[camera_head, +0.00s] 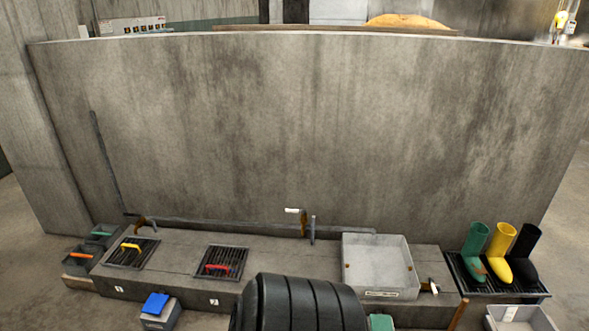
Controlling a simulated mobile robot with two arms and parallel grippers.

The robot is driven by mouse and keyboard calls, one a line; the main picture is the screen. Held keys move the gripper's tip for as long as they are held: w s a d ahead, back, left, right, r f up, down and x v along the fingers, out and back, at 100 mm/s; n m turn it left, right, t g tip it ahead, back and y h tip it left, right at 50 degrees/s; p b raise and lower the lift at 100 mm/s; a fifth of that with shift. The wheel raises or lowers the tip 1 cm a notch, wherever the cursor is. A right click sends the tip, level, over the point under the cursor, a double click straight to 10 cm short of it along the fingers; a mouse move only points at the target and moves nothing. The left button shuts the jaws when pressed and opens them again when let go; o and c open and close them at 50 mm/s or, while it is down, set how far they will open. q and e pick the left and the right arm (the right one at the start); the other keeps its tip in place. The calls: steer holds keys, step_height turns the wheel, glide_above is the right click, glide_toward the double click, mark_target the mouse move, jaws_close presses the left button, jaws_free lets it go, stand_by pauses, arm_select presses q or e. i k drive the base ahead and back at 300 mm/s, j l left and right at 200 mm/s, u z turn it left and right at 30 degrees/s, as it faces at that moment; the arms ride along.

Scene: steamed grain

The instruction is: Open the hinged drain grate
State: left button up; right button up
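Two dark slatted drain grates lie flat and closed in the top of a low concrete ledge. The left grate (144,256) has a yellow handle (131,247) on it. The right grate (222,264) has a red handle (217,267). I cannot make out hinges on either one. A small white label sits on the ledge's front face below each grate. Neither of my grippers shows in the head view, so their distance from the grates cannot be seen.
The concrete ledge (285,264) runs along a tall concrete wall (320,130). A white square basin (378,262) stands on its right part. Green, yellow and black boots (499,252) stand farther right. Grey bins (83,260) are at the left. A blue-topped box (157,308) stands in front.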

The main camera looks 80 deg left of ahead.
mark_target(226, 270)
steer(key=u, duration=4.25)
